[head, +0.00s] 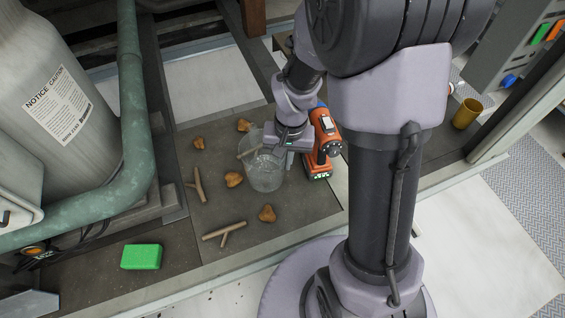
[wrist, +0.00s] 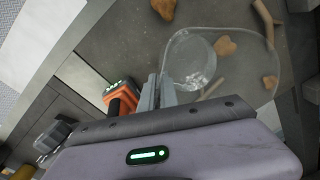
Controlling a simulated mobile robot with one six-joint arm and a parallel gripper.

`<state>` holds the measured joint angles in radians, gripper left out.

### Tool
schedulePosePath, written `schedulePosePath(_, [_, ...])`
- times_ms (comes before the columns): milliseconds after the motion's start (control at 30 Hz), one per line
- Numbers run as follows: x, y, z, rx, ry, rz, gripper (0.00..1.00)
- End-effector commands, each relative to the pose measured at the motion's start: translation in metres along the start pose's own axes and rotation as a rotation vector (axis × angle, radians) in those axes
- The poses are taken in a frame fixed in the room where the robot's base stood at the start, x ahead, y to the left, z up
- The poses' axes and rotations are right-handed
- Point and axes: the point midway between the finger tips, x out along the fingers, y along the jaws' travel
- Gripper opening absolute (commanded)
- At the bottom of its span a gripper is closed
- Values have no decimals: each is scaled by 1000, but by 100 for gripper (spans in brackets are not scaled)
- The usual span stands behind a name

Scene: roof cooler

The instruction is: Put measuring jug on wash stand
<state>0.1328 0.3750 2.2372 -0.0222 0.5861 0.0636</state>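The measuring jug (head: 264,172) is clear and stands out faintly against dark slabs in the head view. Its rim and round base also show in the wrist view (wrist: 205,62). My gripper (head: 284,150) is at the jug's upper right side. In the wrist view its two fingers (wrist: 160,92) are close together at the jug's edge, with a narrow gap that seems to hold the jug's wall or handle. Whether the jug's base touches the slab is hard to tell. I cannot make out a wash stand in either view.
An orange drill (head: 324,142) stands close to the right of my gripper. Brown leaf-like lumps (head: 267,213) and twigs (head: 224,234) lie around the jug. A green block (head: 141,257) is at the lower left, near a green pipe (head: 133,110). A mustard cup (head: 467,113) stands at right.

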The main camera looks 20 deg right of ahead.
Motion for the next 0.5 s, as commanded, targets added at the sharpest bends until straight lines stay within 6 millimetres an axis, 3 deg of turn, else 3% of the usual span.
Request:
schedulePosePath(133, [1, -6, -9, -1, 1, 0, 0])
schedulePosePath(367, [35, -4, -9, 0, -2, 1, 0])
schedulePosePath(500, [36, -4, -9, -1, 1, 0, 0])
